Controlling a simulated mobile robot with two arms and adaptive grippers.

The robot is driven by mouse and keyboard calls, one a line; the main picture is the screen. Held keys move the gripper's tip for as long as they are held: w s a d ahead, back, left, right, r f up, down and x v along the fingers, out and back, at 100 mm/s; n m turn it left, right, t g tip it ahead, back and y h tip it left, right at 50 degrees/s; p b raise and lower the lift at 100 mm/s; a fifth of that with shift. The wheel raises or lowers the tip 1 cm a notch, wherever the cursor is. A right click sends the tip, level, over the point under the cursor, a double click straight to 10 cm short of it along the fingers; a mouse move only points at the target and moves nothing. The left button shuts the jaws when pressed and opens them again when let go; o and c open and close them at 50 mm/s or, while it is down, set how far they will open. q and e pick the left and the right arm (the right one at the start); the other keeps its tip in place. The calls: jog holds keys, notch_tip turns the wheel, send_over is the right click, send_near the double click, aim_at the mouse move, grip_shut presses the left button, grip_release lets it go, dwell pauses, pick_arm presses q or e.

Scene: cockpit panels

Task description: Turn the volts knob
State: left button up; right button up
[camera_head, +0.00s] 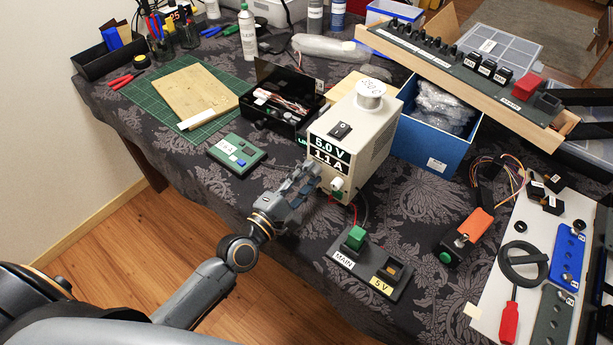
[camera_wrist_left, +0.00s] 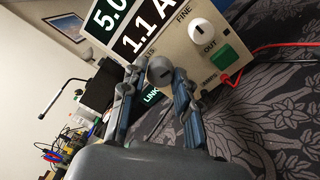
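The power supply (camera_head: 350,130) is a beige box with a display (camera_head: 329,155) reading 5.0 V and 1.1 A. In the left wrist view its volts knob (camera_wrist_left: 160,70) is a grey round knob with a dark mark, below the display. My left gripper (camera_head: 308,175) is at the front face. In the left wrist view its fingertips (camera_wrist_left: 160,78) stand apart on either side of the knob; I cannot tell whether they touch it. The head view hides this knob behind the fingers. My right gripper is not in view.
A white FINE knob (camera_wrist_left: 200,30) and a green OUT button (camera_wrist_left: 213,62) sit beside the volts knob. A MAIN/5 V switch box (camera_head: 368,264) lies in front of the supply. A black case (camera_head: 270,122) and a blue bin (camera_head: 437,160) flank the supply.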

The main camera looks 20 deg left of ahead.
pick_arm(q)
jog(key=shift+o, duration=1.2)
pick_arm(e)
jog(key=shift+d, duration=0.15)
pick_arm(q)
jog(key=shift+s, duration=0.1)
jog(key=shift+v, duration=3.9)
